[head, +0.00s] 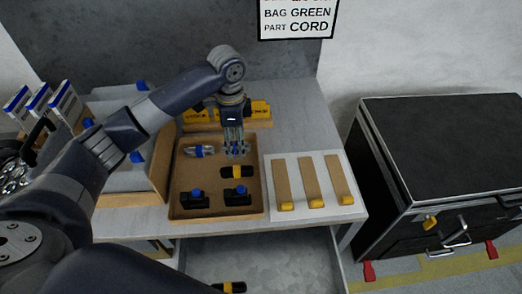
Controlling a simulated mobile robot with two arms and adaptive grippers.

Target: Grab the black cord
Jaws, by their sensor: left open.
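My left gripper (235,152) points down over the upper right part of a brown tray (217,213), open, with nothing seen between its fingers. Just below it in the tray lies a black bundle with a yellow band (237,172), which may be the black cord. Whether the fingertips touch anything is unclear.
The tray also holds two black pieces with blue knobs (195,199) (237,197) and a silver piece with a blue band (199,151). A white board with tan strips (311,183) lies to its right. A sign (298,17) reads "BAG GREEN PART CORD". A black case (447,150) stands right.

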